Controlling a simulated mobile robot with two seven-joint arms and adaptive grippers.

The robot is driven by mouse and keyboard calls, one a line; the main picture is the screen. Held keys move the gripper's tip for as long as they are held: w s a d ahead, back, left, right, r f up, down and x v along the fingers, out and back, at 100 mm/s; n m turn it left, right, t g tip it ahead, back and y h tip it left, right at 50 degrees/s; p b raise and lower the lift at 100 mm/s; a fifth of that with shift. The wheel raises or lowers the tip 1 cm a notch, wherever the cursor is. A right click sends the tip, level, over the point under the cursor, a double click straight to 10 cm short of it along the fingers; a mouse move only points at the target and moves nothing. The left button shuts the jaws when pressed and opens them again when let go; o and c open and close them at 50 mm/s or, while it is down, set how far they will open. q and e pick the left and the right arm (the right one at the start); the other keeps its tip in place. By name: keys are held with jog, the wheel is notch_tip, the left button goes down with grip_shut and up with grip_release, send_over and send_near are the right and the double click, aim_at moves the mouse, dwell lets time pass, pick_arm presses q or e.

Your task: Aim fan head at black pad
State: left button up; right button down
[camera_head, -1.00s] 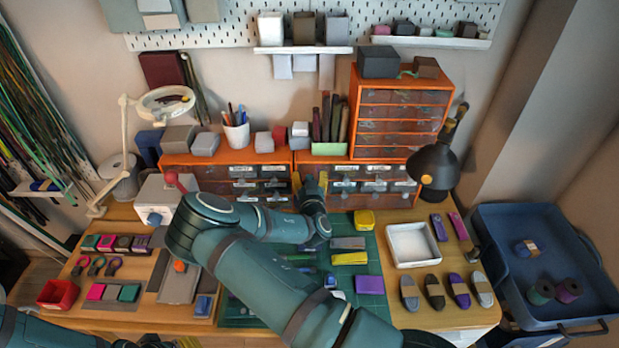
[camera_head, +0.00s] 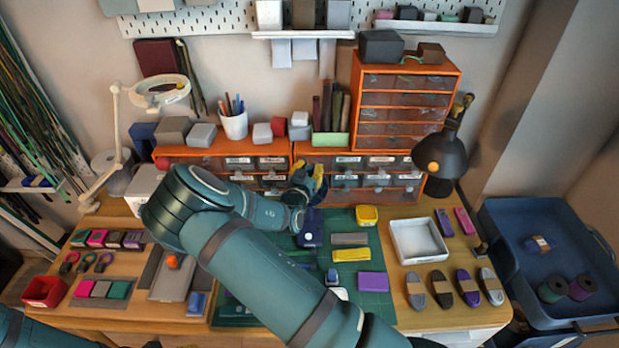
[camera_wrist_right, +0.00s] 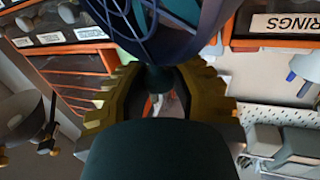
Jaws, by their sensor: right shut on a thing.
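My right gripper (camera_head: 312,178) is at the middle back of the bench, in front of the orange drawer units. In the right wrist view its yellow fingers (camera_wrist_right: 158,88) are closed around a dark stub behind the fan head (camera_wrist_right: 180,22), whose dark blue round grille fills the top of that view. In the head view my wrist hides most of the fan; a dark blue piece (camera_head: 311,228), possibly its base, shows on the green mat. I cannot pick out the black pad for certain; a dark grey pad (camera_head: 152,272) lies at left, partly under a grey plate. My left gripper is out of view.
A black desk lamp (camera_head: 441,160) stands right of the gripper. A white tray (camera_head: 393,243), a yellow box (camera_head: 367,216) and several small blocks lie on the right. A magnifier lamp (camera_head: 118,125) stands at left. My right forearm crosses the green mat (camera_head: 377,303).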

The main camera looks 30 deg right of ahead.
jog(key=m+g+h+b, duration=0.2)
jog(key=g, duration=0.1)
jog(key=shift+w+f+m+g, duration=0.1)
jog(key=shift+f+m+g, duration=0.05)
jog(key=shift+m+g, duration=0.2)
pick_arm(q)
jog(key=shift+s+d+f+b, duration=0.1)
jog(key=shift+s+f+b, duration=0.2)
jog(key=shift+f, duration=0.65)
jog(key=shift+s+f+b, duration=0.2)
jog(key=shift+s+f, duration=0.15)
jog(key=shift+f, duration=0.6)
pick_arm(e)
jog(key=shift+r+m+g+h, duration=0.1)
jog(key=shift+m+g+h, duration=0.5)
jog(key=shift+m+g, duration=0.75)
jog(key=shift+r+m+g+h, duration=0.1)
jog(key=shift+m+g+h, duration=0.6)
jog(key=shift+g, duration=1.1)
jog(key=shift+m+g, duration=0.3)
jog(key=shift+r, duration=0.1)
jog(key=c, duration=0.8)
grip_release()
jog(key=a, duration=0.8)
jog(key=s+a, duration=0.1)
jog(key=a, duration=0.3)
